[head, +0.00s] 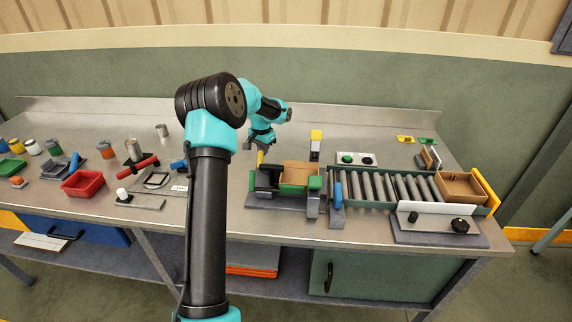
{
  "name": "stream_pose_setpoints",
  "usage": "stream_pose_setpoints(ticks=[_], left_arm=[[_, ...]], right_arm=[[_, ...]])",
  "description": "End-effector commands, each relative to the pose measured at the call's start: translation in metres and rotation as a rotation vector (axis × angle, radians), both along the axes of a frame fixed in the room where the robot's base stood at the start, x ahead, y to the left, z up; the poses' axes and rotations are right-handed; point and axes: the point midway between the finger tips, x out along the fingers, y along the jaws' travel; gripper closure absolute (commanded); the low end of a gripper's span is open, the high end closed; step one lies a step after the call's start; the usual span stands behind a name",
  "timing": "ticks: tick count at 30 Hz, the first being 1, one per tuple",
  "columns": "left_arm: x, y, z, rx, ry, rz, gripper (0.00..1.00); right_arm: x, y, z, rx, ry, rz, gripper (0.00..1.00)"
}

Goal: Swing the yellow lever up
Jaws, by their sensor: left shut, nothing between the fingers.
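My left gripper (258,145) is above the left end of the conveyor, shut and empty, pointing down. A small upright yellow piece (261,158), which looks like the lever's tip, shows just below the fingers; whether they touch it I cannot tell. Its lower part is hidden behind a black block (267,179). A post with a yellow top (316,136) stands to the right of the gripper. My right gripper is not in view.
A brown box (299,172) sits in a green frame beside the roller conveyor (385,187). Another brown box (461,186) is at the right end by a yellow stop bar (487,190). A button panel (356,159) stands behind. A red bin (82,184) is left.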

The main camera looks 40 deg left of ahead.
Motion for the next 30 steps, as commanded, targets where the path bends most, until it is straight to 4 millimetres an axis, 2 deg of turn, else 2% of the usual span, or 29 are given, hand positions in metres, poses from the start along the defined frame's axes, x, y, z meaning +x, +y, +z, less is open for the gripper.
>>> stream_pose_setpoints(ticks=[1, 10, 30], left_arm=[[-0.012, -0.01, -0.02, -0.037, 0.051, 0.001, 1.0], [-0.013, -0.009, -0.019, -0.037, 0.052, 0.003, 1.0], [-0.022, -0.015, -0.004, -0.032, 0.049, -0.001, 1.0]], right_arm=[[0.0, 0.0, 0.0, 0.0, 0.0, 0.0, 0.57], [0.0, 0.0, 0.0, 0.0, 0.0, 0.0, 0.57], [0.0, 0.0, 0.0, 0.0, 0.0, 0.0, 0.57]])
